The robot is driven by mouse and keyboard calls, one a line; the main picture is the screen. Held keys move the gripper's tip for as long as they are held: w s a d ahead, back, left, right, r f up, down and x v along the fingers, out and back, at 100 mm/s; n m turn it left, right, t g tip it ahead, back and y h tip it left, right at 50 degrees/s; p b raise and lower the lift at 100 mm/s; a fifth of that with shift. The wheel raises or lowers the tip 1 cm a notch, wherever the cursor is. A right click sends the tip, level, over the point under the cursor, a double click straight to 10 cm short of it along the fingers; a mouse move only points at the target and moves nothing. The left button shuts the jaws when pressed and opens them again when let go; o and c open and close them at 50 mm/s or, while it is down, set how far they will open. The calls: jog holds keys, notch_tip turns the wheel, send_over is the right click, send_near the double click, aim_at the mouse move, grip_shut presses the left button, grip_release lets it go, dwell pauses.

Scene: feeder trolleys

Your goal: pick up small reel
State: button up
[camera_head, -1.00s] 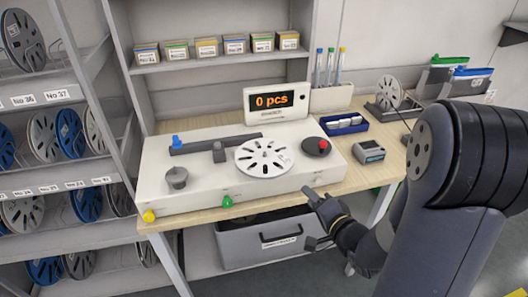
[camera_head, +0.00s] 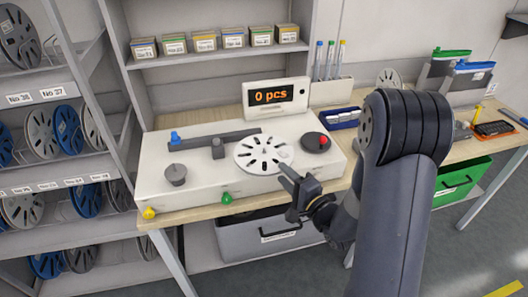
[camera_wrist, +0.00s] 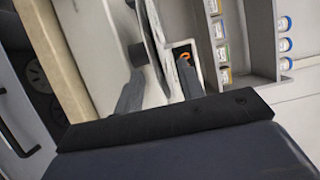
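My gripper (camera_head: 286,176) is at the reel's lower right, over the machine's front edge. In the wrist view, the two dark fingers (camera_wrist: 159,88) are spread apart with a gap between them. A pale, thin, edge-on shape (camera_wrist: 156,45) shows beyond that gap and looks like the reel. Whether a finger touches the reel cannot be told.
A display reading "0 pcs" (camera_head: 276,96) stands behind the reel. A grey bin (camera_head: 250,241) sits below.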

aim_at(264, 154)
jog(key=p+x, duration=0.1)
jog(key=x, duration=0.3)
jog(key=shift+w, duration=0.2)
jog(key=shift+d, duration=0.1)
jog(key=shift+c, duration=0.3)
grip_shut()
